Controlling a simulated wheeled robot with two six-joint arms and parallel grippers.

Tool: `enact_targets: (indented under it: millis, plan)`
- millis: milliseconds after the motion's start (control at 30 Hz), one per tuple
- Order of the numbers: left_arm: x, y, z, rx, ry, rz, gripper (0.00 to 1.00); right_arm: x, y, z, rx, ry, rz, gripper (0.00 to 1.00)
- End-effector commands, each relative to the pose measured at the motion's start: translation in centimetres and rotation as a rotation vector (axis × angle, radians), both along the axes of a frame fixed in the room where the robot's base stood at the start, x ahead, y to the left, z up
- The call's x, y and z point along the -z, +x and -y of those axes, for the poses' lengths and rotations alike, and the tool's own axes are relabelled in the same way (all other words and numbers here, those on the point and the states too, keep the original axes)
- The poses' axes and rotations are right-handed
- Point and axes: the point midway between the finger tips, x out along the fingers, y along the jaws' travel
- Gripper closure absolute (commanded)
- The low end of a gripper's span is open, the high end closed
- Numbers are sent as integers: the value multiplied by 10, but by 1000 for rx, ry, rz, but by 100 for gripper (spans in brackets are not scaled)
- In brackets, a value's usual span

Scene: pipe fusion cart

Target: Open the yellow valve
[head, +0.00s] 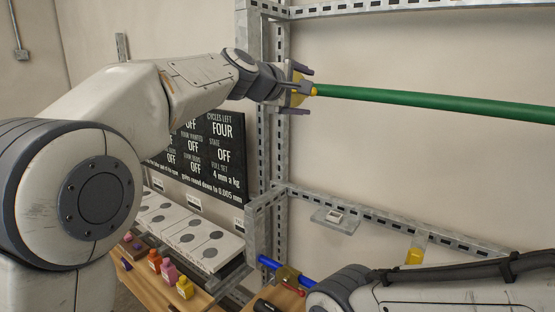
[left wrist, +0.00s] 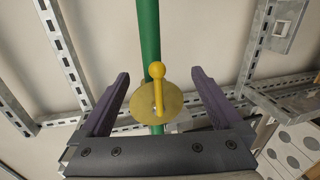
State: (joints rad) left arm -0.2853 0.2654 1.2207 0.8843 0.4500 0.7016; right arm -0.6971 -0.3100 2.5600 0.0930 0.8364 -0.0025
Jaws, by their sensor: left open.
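The yellow valve (head: 299,88) sits at the left end of the green pipe (head: 430,101) in the head view. In the left wrist view it shows as a round yellow disc with a yellow lever (left wrist: 158,88). The lever has a knob at its upper end and lies roughly in line with the green pipe (left wrist: 149,35) behind it. My left gripper (head: 307,90) is open, its two purple-grey fingers on either side of the valve. In the left wrist view the left gripper (left wrist: 158,78) shows gaps between both fingers and the disc. My right gripper is out of view.
Slotted metal uprights (head: 281,140) and rails (head: 390,225) form a frame by the wall. A dark board (head: 215,150) with white text hangs behind my left arm. Below are small bottles (head: 170,271) on a wooden shelf and a blue pipe (head: 270,263) with a brass fitting.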

Motion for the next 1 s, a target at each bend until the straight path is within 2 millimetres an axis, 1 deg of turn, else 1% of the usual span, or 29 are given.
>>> enact_targets:
  millis: [33,1000]
  plan:
    - [3,-5,-4,-1,0,1,0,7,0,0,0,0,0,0]
    - [2,-83,-62,-2,1,2,0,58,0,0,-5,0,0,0]
